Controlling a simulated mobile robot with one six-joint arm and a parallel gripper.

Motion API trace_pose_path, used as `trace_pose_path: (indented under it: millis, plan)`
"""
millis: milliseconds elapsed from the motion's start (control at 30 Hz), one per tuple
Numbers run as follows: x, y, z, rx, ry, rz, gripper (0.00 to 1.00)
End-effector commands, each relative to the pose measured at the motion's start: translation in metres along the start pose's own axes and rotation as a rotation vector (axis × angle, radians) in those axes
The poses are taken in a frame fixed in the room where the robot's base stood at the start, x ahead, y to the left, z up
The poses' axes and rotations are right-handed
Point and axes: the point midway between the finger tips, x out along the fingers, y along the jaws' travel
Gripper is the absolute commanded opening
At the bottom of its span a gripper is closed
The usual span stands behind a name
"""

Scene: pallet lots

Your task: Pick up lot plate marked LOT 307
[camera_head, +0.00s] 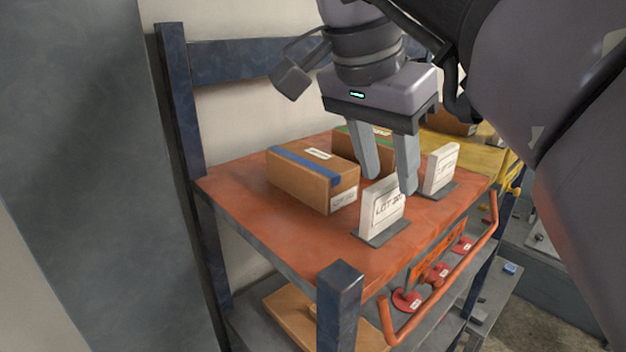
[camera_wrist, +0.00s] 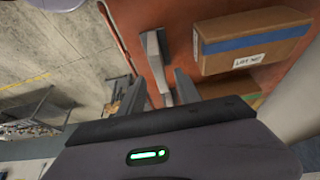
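A white upright plate (camera_head: 383,205) on a dark flat base stands near the front edge of the orange cart top. Its text reads LOT 30 and a last digit that I cannot make out. It also shows from above in the wrist view (camera_wrist: 155,62). In the wrist view the fingers (camera_wrist: 162,94) lie at either side of the plate's line; contact is not visible. A second white plate (camera_head: 441,168) stands to the right, its text too small to read.
A cardboard box with blue tape (camera_head: 310,183) stands left of the plate, and a green-taped box (camera_head: 347,146) behind. The orange cart top (camera_head: 240,190) has blue posts and an orange handle (camera_head: 440,284). Red discs (camera_head: 407,300) hang below. A yellow surface (camera_head: 485,160) lies right.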

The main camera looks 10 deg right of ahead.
Motion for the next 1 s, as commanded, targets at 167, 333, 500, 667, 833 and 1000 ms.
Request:
trace_pose_path:
  millis: [167, 333, 500, 667, 833, 1000]
  plan:
    - [0.030, 0.000, 0.003, 0.000, 0.000, 0.000, 0.40]
    - [0.056, -0.001, 0.004, 0.000, -0.001, -0.002, 0.40]
    - [0.056, -0.001, 0.003, 0.000, -0.001, -0.004, 0.40]
    - [0.056, -0.001, 0.002, 0.000, 0.000, -0.004, 0.22]
    - [0.056, -0.001, 0.003, 0.000, 0.000, -0.004, 0.00]
    - [0.056, -0.001, 0.003, 0.000, 0.000, -0.004, 0.00]
